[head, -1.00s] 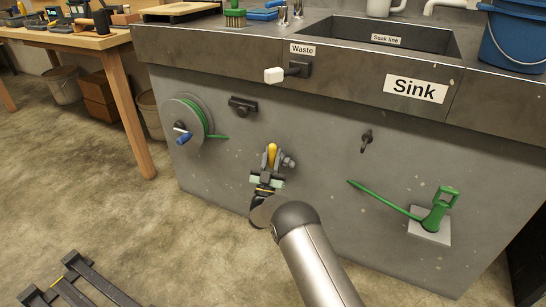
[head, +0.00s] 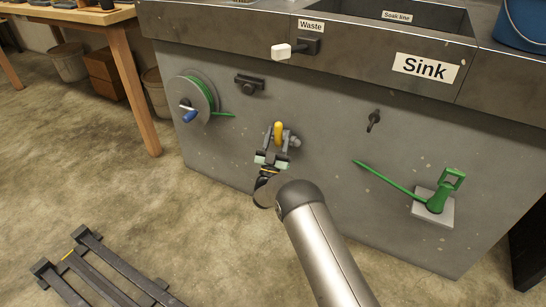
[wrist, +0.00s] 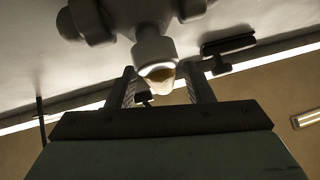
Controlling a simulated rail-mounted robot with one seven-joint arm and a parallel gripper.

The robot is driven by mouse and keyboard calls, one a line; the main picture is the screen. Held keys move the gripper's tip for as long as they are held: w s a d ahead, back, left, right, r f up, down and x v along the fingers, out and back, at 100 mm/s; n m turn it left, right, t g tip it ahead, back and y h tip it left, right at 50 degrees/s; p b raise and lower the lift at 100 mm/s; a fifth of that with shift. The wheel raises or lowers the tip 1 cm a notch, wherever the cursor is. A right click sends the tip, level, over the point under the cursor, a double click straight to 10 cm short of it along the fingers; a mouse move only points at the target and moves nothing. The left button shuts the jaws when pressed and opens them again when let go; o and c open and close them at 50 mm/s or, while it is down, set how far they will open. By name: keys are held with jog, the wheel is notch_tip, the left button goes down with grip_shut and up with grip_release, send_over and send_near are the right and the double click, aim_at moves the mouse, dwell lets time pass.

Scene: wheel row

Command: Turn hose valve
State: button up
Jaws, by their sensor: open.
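The hose valve (head: 294,141) is a grey metal fitting on the front of the sink panel, with a yellow handle (head: 278,132) pointing up. My gripper (head: 273,153) is at the valve, just below and in front of the handle. In the wrist view my gripper (wrist: 160,78) has its two dark fingers apart, one on each side of the lower end of a pale valve part (wrist: 153,52). A tan spot shows at that end. I cannot tell whether either finger touches it.
A dark knob (head: 249,86) and a small hook-like lever (head: 374,120) flank the valve higher up. A green long-handled pump (head: 438,195) is at right. A dark slatted frame (head: 100,270) lies on the floor at lower left.

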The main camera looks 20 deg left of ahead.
jog(key=p+v, duration=0.4)
jog(key=v, duration=1.2)
jog(key=shift+s+f, duration=0.2)
